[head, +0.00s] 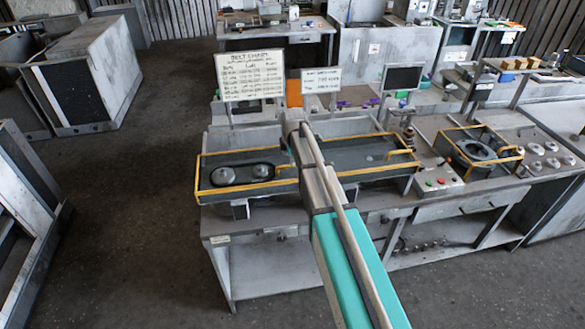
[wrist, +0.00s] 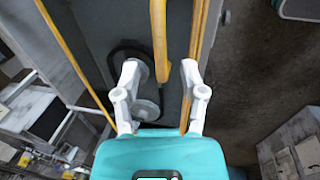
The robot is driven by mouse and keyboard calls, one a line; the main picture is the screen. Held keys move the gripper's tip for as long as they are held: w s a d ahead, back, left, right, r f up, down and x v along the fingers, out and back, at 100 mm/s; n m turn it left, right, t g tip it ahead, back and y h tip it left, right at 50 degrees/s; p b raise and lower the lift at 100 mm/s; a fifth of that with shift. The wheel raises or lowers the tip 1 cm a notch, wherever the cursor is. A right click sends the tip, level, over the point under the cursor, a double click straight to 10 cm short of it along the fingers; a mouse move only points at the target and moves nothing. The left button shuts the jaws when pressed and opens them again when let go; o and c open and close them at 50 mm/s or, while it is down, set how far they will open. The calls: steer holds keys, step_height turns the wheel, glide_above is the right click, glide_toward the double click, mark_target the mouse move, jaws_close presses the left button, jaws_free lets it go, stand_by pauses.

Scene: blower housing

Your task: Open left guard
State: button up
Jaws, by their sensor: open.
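The left guard is a yellow-edged frame (head: 198,178) around the dark left bay of the bench. Its yellow handle (head: 286,168) is at the bay's right end, partly hidden by my arm in the head view. In the wrist view the yellow handle bar (wrist: 158,40) comes down from the top and ends between the fingertips of my gripper (wrist: 160,72). The white fingers are spread on either side of it, with gaps. I cannot tell the depth between bar and fingers. My gripper is hidden in the head view. The guard looks shut over the bay.
Two round grey parts (head: 240,174) sit in the left bay. A second yellow-edged bay (head: 370,160) lies right of my arm. A caged fixture (head: 480,150) and a button box (head: 437,180) stand farther right. Sign boards (head: 250,74) rise behind. The floor in front is clear.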

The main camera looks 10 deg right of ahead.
steer(key=shift+w+f+b, duration=0.15)
steer(key=shift+f+b, duration=0.5)
steer(key=shift+f, duration=0.15)
steer(key=shift+w+f+b, duration=0.15)
steer(key=shift+f+b, duration=0.45)
steer(key=shift+f, duration=0.15)
steer(key=shift+c, duration=0.2)
